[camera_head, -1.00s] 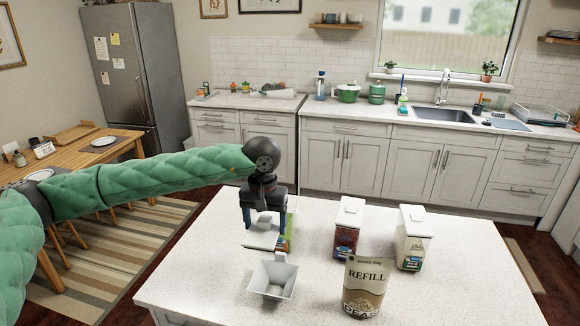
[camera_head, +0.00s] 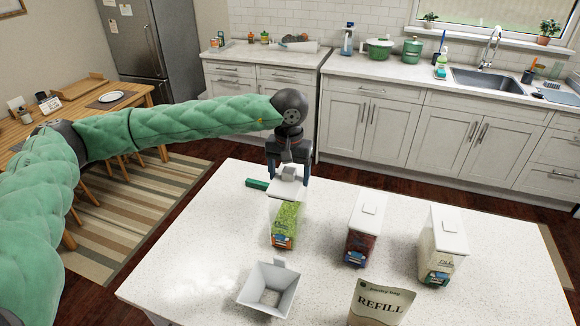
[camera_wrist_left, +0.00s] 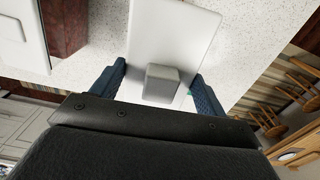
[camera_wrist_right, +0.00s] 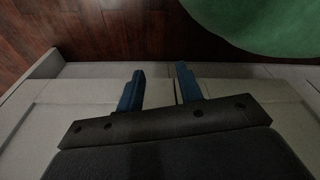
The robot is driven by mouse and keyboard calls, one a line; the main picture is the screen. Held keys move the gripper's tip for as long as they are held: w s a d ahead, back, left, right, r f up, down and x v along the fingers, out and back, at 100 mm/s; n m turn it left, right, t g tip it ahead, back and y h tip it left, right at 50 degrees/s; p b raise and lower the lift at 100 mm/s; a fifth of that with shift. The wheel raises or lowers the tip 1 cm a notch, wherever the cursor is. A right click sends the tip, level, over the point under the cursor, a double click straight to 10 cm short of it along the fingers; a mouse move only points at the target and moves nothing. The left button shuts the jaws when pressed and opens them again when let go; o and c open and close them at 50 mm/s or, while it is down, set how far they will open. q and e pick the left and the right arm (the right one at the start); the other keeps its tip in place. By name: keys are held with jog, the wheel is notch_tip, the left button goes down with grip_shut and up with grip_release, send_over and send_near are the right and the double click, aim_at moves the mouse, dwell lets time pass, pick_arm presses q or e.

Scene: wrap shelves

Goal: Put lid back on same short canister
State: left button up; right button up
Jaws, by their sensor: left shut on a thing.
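The white lid (camera_head: 288,190) with a square knob is held in my left gripper (camera_head: 287,172); the left wrist view shows the lid (camera_wrist_left: 172,40) between the two blue fingers (camera_wrist_left: 160,75). The short canister (camera_head: 284,228), clear with green contents and a label, stands on the counter below the lid in the head view. The lid overlaps the canister's top edge from this angle, so I cannot tell whether they touch. My right gripper (camera_wrist_right: 161,90) shows only in its wrist view, fingers apart and empty, facing cabinet fronts and dark floor.
Two lidded canisters, one dark red (camera_head: 364,235) and one pale (camera_head: 440,245), stand to the right. A white scoop (camera_head: 250,286) and a refill pouch (camera_head: 380,303) are in front. A small green item (camera_head: 256,184) lies left of the lid.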

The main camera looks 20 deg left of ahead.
pick_arm(q)
jog(key=shift+w+f, duration=0.15)
jog(key=shift+f, duration=1)
jog(key=shift+f+b, duration=0.2)
jog(key=shift+b, duration=0.15)
jog(key=shift+f+b, duration=0.3)
jog(key=shift+b, duration=0.05)
jog(key=shift+f+b, duration=0.35)
jog(key=shift+b, duration=0.05)
pick_arm(e)
jog(key=w+r, duration=0.1)
jog(key=w+a+r, duration=0.1)
jog(key=w, duration=0.1)
jog(key=shift+a+r, duration=0.2)
jog(key=shift+r, duration=0.05)
